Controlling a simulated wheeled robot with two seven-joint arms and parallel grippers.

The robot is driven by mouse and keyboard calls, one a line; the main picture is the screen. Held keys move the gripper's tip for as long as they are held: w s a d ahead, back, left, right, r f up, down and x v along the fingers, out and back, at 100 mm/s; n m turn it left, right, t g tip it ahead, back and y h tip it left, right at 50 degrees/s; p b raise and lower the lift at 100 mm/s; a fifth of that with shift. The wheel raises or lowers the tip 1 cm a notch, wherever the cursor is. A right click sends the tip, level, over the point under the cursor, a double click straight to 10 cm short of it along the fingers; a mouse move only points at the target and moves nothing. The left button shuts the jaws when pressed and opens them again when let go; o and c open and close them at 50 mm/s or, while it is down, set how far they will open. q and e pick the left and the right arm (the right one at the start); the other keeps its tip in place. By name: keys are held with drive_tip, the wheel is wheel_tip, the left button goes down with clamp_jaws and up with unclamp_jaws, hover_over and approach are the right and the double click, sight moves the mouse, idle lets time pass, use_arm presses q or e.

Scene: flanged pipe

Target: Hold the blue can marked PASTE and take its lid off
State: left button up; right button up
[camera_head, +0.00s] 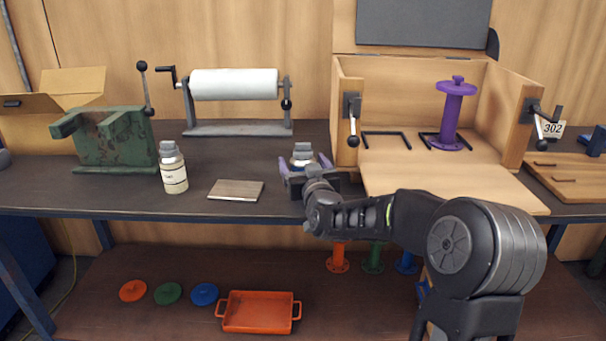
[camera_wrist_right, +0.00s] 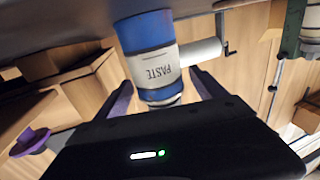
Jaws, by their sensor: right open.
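The can marked PASTE (camera_wrist_right: 147,62) shows upside down in the right wrist view, with a blue body and a white label. In the head view the can (camera_head: 302,159) stands on the bench, mostly hidden behind my right gripper. Its grey lid (camera_head: 302,147) is on top. My right gripper (camera_head: 304,166) is open, its purple fingers apart on either side of the can; I cannot tell whether they touch it. In the right wrist view the gripper (camera_wrist_right: 160,82) shows the can between its fingers. My left gripper is not in view.
A green vise-like block (camera_head: 115,140) and a roll holder (camera_head: 235,85) are behind. An open wooden box with a purple spool (camera_head: 452,115) is close on the right.

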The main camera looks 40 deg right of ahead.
idle(0.4)
clamp_jaws()
idle(0.7)
